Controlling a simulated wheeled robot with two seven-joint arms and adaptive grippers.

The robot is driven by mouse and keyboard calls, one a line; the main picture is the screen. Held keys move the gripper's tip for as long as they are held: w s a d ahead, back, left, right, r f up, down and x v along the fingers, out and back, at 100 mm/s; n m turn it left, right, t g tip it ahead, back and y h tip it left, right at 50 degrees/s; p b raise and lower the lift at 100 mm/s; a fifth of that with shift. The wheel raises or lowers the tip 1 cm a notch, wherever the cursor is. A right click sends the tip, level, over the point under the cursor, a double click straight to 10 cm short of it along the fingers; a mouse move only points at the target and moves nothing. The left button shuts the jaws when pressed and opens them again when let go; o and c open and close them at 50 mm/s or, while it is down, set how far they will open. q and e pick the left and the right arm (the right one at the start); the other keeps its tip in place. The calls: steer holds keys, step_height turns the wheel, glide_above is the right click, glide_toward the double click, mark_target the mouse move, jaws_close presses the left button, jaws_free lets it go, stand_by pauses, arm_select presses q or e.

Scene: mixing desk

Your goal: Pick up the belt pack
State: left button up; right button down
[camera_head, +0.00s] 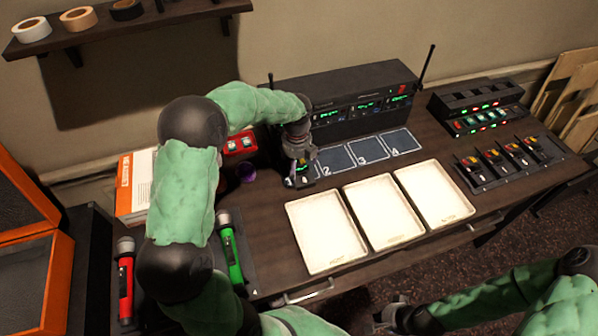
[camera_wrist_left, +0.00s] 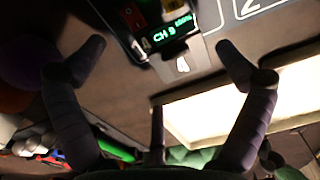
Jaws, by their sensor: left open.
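The belt pack (camera_head: 304,181) is a small dark box with a green-lit screen on the desk, at the left end of the numbered mat. In the left wrist view the belt pack (camera_wrist_left: 160,32) shows "CH D 100%" on its screen and a light tag with a 4. My left gripper (camera_head: 299,166) points down over it and partly hides it in the head view. In the wrist view the left gripper's fingers (camera_wrist_left: 162,48) are spread, one to each side of the pack, with gaps. My right gripper (camera_head: 388,316) is low at the front, off the desk; its jaws are unclear.
White trays (camera_head: 325,232) lie in front of the mat (camera_head: 370,150). A rack receiver with antennas (camera_head: 350,100) stands behind. Chargers (camera_head: 508,160) stand right.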

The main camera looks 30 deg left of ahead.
mark_target(297, 174)
arm_select(q)
step_height(297, 174, down, 5)
steer(key=shift+w+a+r+b, duration=0.1)
steer(key=shift+w+r+b, duration=0.1)
steer(key=shift+b, duration=0.75)
steer(key=shift+r, duration=0.1)
steer(key=c, duration=1.3)
steer(key=shift+c, duration=0.2)
